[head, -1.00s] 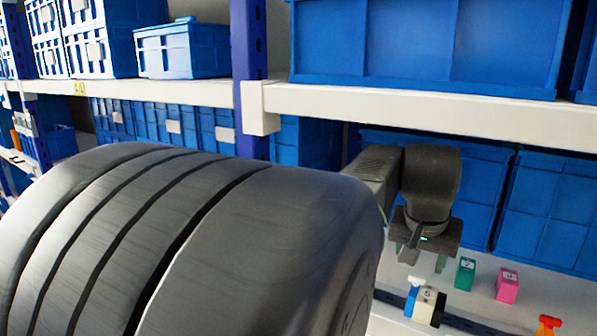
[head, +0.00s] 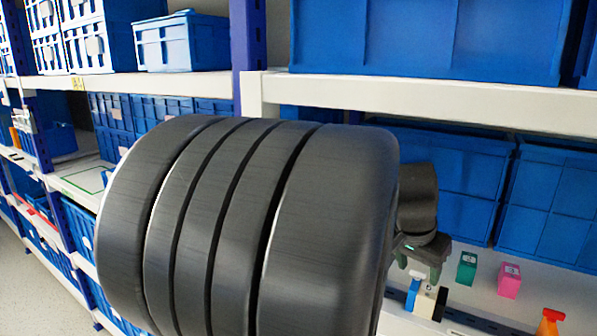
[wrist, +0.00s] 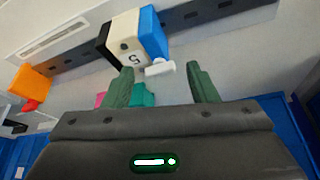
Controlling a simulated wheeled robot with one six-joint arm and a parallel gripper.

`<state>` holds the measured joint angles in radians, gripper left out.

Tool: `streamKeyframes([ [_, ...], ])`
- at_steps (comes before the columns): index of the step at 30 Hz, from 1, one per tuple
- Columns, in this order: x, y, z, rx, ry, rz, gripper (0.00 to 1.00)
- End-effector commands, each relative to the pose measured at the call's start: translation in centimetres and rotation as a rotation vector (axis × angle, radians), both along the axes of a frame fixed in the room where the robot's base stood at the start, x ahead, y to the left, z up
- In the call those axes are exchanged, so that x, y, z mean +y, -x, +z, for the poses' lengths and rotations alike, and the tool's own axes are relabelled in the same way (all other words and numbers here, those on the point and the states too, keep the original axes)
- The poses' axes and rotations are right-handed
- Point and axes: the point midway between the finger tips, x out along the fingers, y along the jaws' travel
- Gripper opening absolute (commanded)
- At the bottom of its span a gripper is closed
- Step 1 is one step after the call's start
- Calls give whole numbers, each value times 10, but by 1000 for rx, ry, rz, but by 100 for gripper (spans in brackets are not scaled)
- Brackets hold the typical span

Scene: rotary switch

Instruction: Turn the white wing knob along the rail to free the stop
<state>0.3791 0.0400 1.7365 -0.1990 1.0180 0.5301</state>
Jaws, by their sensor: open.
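The white wing knob (wrist: 160,68) sticks out from the blue end (wrist: 152,32) of a block with white (wrist: 127,33) and black parts, mounted on a dark rail (wrist: 208,10). In the wrist view my gripper (wrist: 162,78) is open, with one green finger on each side of the knob. The knob lies near the fingertips, apart from both fingers. In the head view the block (head: 425,302) sits below my gripper (head: 424,268), and my dark arm hides part of the scene. I cannot make out the stop.
A teal block (head: 467,268) and a pink block (head: 509,281) stand behind the rail on the white shelf. An orange part (head: 549,322) is farther right along the rail. Blue bins (head: 548,205) stand behind, and a shelf beam (head: 430,98) runs above my gripper.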

Motion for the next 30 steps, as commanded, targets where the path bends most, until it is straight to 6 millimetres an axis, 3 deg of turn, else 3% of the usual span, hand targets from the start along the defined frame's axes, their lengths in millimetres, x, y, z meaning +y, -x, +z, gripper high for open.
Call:
streamKeyframes([
  [30,3,-6,1,1,0,-665,53],
])
